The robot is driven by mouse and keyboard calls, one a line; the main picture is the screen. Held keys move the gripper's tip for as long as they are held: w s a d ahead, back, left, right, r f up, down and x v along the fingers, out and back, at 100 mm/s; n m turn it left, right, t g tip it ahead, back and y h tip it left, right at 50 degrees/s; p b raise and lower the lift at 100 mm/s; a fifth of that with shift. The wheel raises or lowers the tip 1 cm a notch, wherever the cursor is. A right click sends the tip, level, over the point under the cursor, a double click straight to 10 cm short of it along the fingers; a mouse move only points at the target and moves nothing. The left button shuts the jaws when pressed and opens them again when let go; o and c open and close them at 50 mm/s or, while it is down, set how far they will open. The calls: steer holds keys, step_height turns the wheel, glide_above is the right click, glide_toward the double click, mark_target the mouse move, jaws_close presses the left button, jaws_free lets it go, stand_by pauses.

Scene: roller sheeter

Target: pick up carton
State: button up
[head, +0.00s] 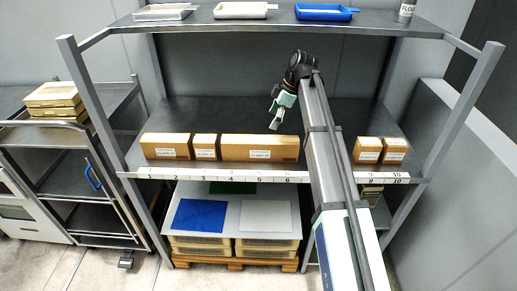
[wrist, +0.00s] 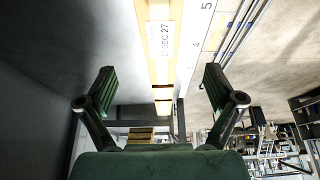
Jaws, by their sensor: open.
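Several brown cartons with white labels stand in a row on the middle shelf. A long carton (head: 235,142) is in the centre, with a small carton (head: 205,140) and a wider carton (head: 165,140) to its left. Two small cartons, one (head: 367,143) beside another (head: 396,145), stand at the right. My gripper (head: 275,120) is open and empty, above and behind the right part of the long carton. In the wrist view, the labelled long carton (wrist: 147,45) runs between and beyond the open fingers of my gripper (wrist: 160,88). The task does not single out one carton.
A numbered strip (head: 215,176) runs along the shelf's front edge. The upper shelf (head: 225,24) holds trays and a canister, leaving limited height. My arm crosses the shelf between the long carton and the right pair. A cart (head: 75,135) stands at the left.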

mark_target(262, 139)
steer(key=p+x, duration=0.2)
steer(key=x, duration=0.8)
steer(key=shift+p+x, duration=1.25)
steer(key=shift+x, duration=1.45)
steer(key=shift+s+d, duration=0.1)
steer(key=shift+d, duration=0.05)
steer(key=c, duration=1.5)
